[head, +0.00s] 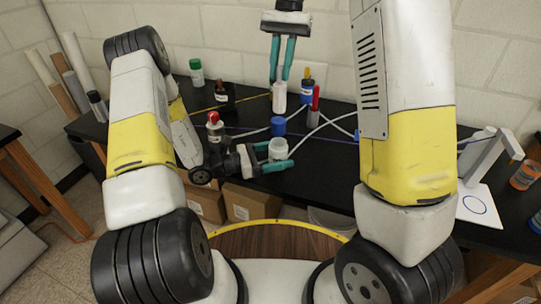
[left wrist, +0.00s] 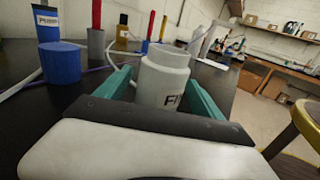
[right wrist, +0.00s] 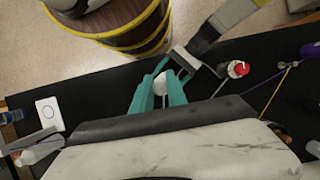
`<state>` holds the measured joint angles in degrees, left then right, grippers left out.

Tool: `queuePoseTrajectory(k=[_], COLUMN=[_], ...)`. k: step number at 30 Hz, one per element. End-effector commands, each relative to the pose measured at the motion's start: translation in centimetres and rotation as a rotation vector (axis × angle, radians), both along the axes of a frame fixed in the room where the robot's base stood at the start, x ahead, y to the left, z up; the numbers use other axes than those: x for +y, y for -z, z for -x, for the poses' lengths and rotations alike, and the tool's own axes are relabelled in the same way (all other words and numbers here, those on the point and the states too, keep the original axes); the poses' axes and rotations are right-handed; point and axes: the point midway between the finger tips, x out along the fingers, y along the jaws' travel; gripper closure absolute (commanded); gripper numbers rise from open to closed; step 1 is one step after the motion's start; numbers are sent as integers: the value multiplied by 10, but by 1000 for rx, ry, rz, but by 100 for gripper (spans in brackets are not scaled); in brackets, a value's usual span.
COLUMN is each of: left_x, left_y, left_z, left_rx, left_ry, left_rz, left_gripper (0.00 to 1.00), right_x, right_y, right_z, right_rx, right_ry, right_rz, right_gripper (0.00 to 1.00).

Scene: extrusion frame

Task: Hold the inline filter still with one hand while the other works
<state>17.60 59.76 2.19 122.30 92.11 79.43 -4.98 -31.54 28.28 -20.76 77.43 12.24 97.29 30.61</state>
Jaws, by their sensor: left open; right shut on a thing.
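The inline filter (head: 278,147) is a whitish, open-topped cylinder standing upright at the front of the black table. In the left wrist view the filter (left wrist: 164,78) shows dark lettering starting "FI". My left gripper (head: 281,156) is open, with one finger on each side of the filter; firm contact is not shown. In the right wrist view the white piece (right wrist: 160,86) shows between the teal fingers, mostly hidden.
A blue cylinder (head: 278,126) stands just behind the filter. A red-topped grey holder (head: 314,105), a blue-and-amber bottle (head: 307,86) and a red-capped bottle (head: 215,128) stand nearby. Pale tubes (head: 337,119) and purple and yellow cords cross the table. A white stand (head: 484,180) is at right.

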Motion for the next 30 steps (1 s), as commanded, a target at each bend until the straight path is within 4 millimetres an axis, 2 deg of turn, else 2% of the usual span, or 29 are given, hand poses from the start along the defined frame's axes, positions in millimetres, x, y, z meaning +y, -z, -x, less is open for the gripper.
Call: queuePoseTrajectory(k=[8, 11, 19, 23, 30], left_x=[-2, -2, -1, -1, -1], left_y=[0, 0, 0, 0, 0], left_z=[-1, -1, -1, -1, -1], left_rx=[0, -1, -1, -1, -1], left_ry=[-1, -1, -1, -1, -1], left_rz=[0, 0, 0, 1, 1], left_gripper=[23, 38, 91, 94, 94], right_x=[0, 0, 0, 0, 0], right_y=[0, 0, 0, 1, 17], right_z=[0, 0, 0, 0, 0], right_rx=[0, 0, 0, 0, 1], right_ry=[0, 0, 0, 0, 0], right_rz=[0, 0, 0, 0, 0], right_gripper=[100, 100, 100, 100, 100])
